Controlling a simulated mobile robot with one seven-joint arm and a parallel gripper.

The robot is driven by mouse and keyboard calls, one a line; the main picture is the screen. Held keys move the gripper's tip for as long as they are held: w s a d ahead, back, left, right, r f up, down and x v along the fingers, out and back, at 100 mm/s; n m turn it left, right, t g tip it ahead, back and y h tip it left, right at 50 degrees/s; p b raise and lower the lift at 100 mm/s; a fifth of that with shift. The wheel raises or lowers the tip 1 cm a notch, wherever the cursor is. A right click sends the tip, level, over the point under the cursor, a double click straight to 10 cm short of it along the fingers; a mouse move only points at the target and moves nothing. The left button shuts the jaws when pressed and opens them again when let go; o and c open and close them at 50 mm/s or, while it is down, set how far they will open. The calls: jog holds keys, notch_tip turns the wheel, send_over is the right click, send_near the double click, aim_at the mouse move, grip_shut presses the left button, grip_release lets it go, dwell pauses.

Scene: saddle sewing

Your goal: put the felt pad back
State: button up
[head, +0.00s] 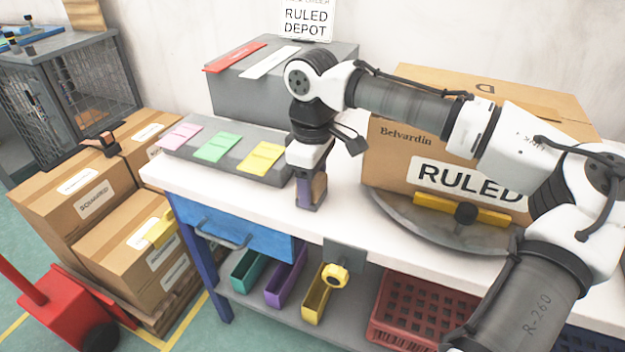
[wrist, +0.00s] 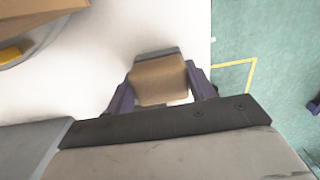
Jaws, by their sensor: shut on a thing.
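My gripper (head: 311,200) is over the front part of the white workbench (head: 345,222), left of the large carton. It is shut on a tan block with a grey far edge, which looks like the felt pad (wrist: 158,82). In the wrist view the pad sits between the two dark purple fingers, above the white bench top. In the head view only a brown sliver of the pad (head: 319,188) shows beside the finger. I cannot tell whether the pad touches the bench.
A grey board (head: 225,150) with pink, green and yellow cards lies left of my gripper. A grey box (head: 235,95) stands behind. A carton (head: 400,150) sits on a round grey turntable (head: 400,215) at right. Colored bins (head: 287,283) are on the lower shelf.

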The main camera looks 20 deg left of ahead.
jog(key=o, duration=1)
jog(key=shift+c, duration=0.2)
notch_tip(320, 180, up, 12)
jog(key=p, duration=0.1)
jog(key=shift+r, duration=0.15)
